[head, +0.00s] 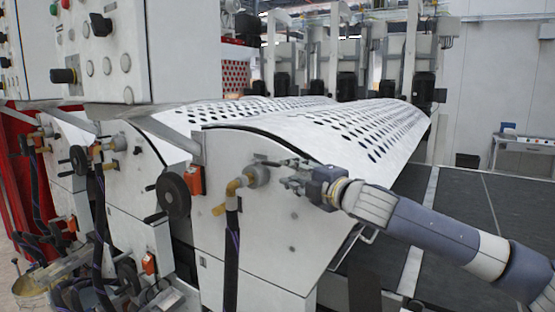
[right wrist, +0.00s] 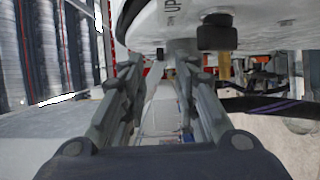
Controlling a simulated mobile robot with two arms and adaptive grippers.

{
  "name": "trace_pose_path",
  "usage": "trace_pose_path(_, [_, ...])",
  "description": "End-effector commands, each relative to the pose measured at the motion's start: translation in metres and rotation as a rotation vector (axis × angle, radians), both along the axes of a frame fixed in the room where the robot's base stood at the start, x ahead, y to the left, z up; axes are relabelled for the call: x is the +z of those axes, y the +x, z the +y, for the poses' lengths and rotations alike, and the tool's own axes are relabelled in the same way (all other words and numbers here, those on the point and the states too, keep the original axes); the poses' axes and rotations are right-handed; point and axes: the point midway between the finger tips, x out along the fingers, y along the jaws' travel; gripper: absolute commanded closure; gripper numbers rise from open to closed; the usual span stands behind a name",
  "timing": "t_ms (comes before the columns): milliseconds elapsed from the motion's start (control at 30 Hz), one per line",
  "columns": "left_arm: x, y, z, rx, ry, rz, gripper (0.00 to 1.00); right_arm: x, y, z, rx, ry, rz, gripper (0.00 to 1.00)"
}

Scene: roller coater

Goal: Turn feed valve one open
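A valve fitting (head: 258,176) with a brass elbow (head: 236,185) sits on the white side panel of the nearest coating unit. A dark, thin handle (head: 266,161) shows just above it. I cannot read a label naming it feed valve one. My right gripper (head: 287,177) is just right of the fitting, close to the panel. In the right wrist view its two fingers (right wrist: 158,66) stand apart, with nothing clearly gripped between them. A dark knob (right wrist: 217,32) and a brass piece (right wrist: 224,68) lie right of the fingers there. My left gripper is not in view.
A black handwheel (head: 173,195) and an orange box (head: 195,180) are left of the fitting. A dark hose (head: 231,255) hangs from the elbow. Similar valves (head: 112,145) are on units farther left.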

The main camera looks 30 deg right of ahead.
Motion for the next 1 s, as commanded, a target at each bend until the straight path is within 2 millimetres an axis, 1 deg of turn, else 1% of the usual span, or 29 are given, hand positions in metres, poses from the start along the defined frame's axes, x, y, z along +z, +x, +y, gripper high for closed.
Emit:
trace_pose_path(33, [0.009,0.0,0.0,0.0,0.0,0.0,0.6,0.004,0.006,0.001,0.003,0.005,-0.001,0.72])
trace_pose_path(200, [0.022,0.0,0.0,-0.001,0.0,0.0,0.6,0.004,0.026,0.002,0.003,0.005,0.0,0.72])
trace_pose_path(400, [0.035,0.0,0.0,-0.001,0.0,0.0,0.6,0.003,0.049,0.002,0.002,0.003,0.001,0.72])
trace_pose_path(500, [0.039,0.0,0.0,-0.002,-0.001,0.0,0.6,0.002,0.058,0.001,0.002,0.002,0.0,0.72])
trace_pose_path(700, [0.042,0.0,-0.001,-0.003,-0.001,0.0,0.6,0.0,0.067,0.002,0.003,-0.001,0.002,0.72])
trace_pose_path(967, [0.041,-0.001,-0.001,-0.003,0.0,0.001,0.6,-0.001,0.068,0.002,0.003,-0.002,0.002,0.72])
trace_pose_path(1000, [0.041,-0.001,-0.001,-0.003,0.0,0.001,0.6,-0.001,0.068,0.002,0.003,-0.002,0.002,0.78])
